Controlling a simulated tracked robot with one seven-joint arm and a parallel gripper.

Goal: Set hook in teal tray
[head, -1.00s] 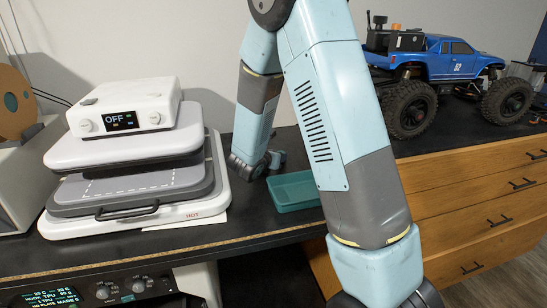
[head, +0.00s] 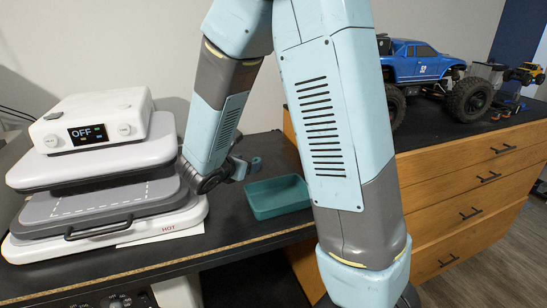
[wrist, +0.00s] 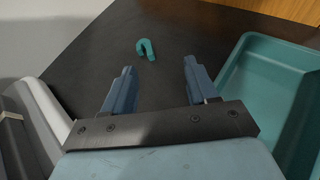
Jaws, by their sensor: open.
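The hook (wrist: 151,52) is a small teal curved piece lying on the dark bench top in the wrist view. It lies just beyond my fingertips, between their lines and apart from both. In the head view the hook (head: 257,163) shows small, behind the tray and beside my gripper (head: 240,169). My gripper (wrist: 159,72) is open and empty, with one blue finger on each side. The teal tray (head: 249,205) stands on the bench to the right of my gripper and looks empty. It fills the right side of the wrist view (wrist: 230,75).
A white heat press (head: 165,222) stands left of my gripper, close to it; its display reads OFF. A blue RC crawler (head: 418,62) stands on the wooden drawer cabinet (head: 470,170) at the right. Dark bench (wrist: 90,60) around the hook is clear.

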